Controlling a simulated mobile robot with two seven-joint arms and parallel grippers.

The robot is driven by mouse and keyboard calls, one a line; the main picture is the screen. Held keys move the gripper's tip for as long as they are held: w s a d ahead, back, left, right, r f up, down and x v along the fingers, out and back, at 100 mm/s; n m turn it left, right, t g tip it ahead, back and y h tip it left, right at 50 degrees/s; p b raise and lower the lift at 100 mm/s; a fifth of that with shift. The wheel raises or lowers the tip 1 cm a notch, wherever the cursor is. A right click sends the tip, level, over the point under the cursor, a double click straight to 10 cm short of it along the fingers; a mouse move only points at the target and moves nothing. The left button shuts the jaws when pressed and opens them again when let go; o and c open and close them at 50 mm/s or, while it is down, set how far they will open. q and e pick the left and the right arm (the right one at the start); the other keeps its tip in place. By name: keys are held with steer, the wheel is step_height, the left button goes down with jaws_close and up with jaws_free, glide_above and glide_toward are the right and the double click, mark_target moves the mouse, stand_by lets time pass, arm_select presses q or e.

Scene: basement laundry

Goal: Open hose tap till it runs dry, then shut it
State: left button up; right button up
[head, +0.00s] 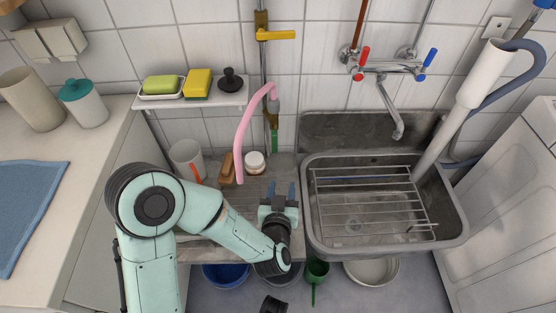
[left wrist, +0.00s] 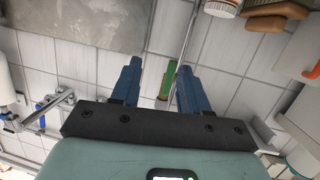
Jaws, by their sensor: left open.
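A vertical pipe runs down the tiled wall. High on it is a brass valve (head: 262,20) with a yellow lever (head: 276,35) lying level to the right. Lower down is a brass fitting (head: 271,117) with a green lever or grip (head: 274,141) hanging straight down; I cannot tell which is the hose tap. A pink hose (head: 241,140) arches from beside this fitting down to the left. My left gripper (head: 279,190) is open and empty below the green piece. In the left wrist view that green piece (left wrist: 168,78) shows beyond the open fingers (left wrist: 160,66), apart from them.
The sink (head: 465,222) with a wire rack (head: 370,205) is on the right, under a mixer tap (head: 390,67). A shelf (head: 200,101) holds soap and sponge. A mug (head: 186,160), brush (head: 227,168) and white jar (head: 255,162) stand near my left arm. Buckets are below.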

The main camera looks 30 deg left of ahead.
mark_target(275, 146)
arm_select(q)
steer(key=w+a+r+y+b, duration=0.1)
steer(key=w+a+b, duration=0.1)
steer(key=w, duration=0.1)
steer(key=w+a+r+n+y+b, duration=0.1)
steer(key=w+a+b, duration=0.1)
steer(key=w+a, duration=0.1)
steer(key=w+a+r+t+y+b, duration=0.1)
steer(key=w+a+b, duration=0.1)
steer(key=w+a, duration=0.1)
steer(key=shift+w+a+r+y, duration=0.1)
steer(key=shift+w+r+y, duration=0.05)
steer(key=shift+w, duration=0.3)
steer(key=shift+w+a+r+y, duration=0.1)
steer(key=shift+w+y, duration=0.05)
steer(key=shift+w, duration=0.25)
arm_select(e)
steer(key=s+f+g, duration=0.1)
steer(key=s+f, duration=0.2)
steer(key=f, duration=0.5)
steer(key=shift+s+d+g, duration=0.15)
steer(key=shift+d+g, duration=0.15)
steer(key=shift+d, duration=0.05)
steer(key=shift+f, duration=0.1)
arm_select(q)
jaws_close()
